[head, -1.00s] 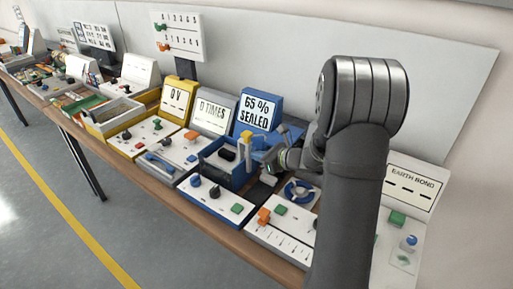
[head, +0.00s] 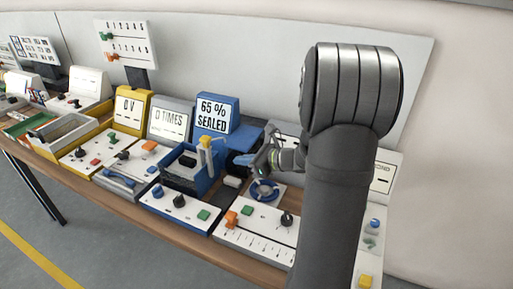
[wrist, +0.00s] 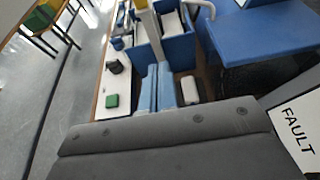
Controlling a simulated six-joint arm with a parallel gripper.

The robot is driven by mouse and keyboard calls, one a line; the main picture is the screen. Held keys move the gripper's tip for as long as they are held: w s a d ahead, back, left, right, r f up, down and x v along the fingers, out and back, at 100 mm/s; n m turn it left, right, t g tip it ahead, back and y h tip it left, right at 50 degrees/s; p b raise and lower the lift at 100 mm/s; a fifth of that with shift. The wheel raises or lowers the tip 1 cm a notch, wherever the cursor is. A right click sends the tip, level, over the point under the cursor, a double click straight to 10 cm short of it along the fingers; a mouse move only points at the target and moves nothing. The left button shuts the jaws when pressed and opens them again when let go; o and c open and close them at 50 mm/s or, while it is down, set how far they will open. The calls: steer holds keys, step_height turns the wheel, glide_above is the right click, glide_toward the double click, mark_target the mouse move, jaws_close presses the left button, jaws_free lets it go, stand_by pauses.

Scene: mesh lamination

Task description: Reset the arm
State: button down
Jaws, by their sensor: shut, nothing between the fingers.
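My arm reaches over the bench from the right in the head view. My gripper (head: 252,161) hangs in the air near the blue sealing station, beside its upright post with a yellow top (head: 206,146). In the wrist view the two light blue fingers (wrist: 158,88) lie side by side, shut, with nothing between them. The blue station's sign (head: 212,115) reads "65 % SEALED". Its open blue box (head: 183,168) holds a dark item. Part of the bench behind my arm is hidden.
A blue ring (head: 264,190) lies below my gripper. A grey station reads "0 TIMES" (head: 169,123) and a yellow one "0 V" (head: 128,107). A sign reading "FAULT" (wrist: 298,140) shows in the wrist view.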

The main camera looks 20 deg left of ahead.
steer(key=x, duration=1)
steer(key=shift+r, duration=2.2)
